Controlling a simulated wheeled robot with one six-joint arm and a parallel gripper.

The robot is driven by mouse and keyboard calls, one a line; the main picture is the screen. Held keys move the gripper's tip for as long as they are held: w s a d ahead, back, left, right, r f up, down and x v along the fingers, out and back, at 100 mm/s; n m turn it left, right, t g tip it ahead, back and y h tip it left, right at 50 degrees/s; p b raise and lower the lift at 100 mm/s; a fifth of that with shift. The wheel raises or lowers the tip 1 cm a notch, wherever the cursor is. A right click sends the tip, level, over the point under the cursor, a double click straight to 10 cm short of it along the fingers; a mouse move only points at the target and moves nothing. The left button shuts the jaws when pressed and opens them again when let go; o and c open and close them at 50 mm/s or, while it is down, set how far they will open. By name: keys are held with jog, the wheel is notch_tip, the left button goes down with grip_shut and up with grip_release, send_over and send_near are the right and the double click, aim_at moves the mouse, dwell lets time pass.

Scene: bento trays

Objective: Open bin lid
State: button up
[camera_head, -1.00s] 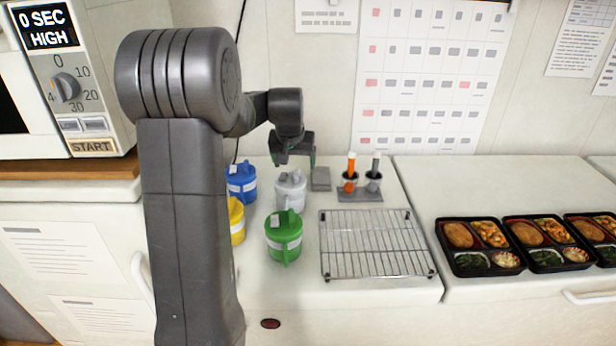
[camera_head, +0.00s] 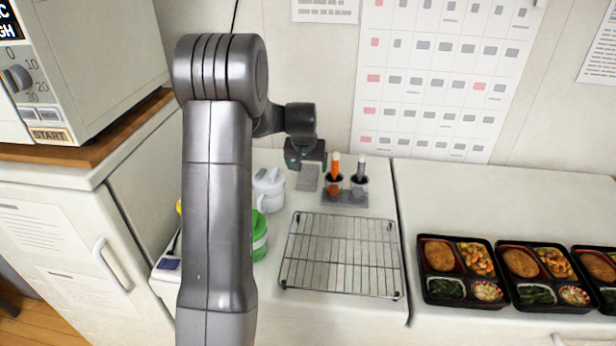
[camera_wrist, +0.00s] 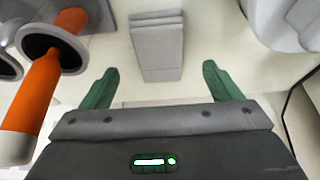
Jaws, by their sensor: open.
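Lidded canisters stand on the counter; I cannot tell which one is the bin. The white canister (camera_head: 268,190) shows its lid and is closed; in the wrist view its edge (camera_wrist: 284,22) shows at the upper right. The green canister (camera_head: 260,238) is partly behind my arm. Only a sliver of the yellow one (camera_head: 178,207) shows, and the blue one is hidden. My gripper (camera_head: 305,162) is at the back of the counter, to the right of the white canister. In the wrist view my gripper (camera_wrist: 160,74) is open and empty, its green fingers apart, facing a grey stepped block (camera_wrist: 157,45).
A holder (camera_head: 345,198) with an orange-handled tool (camera_head: 335,170) and a grey one stands right of my gripper. A wire rack (camera_head: 340,255) lies in front. Bento trays (camera_head: 450,300) are at the right, a microwave (camera_head: 95,60) at the left. Bare counter lies behind the trays.

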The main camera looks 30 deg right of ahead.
aim_at(308, 174)
jog(key=shift+p+x, duration=0.75)
jog(key=shift+x, duration=1.85)
jog(key=shift+w+d+r, duration=0.1)
jog(key=shift+d, duration=0.1)
jog(key=c, duration=1.2)
jog(key=shift+o, duration=0.2)
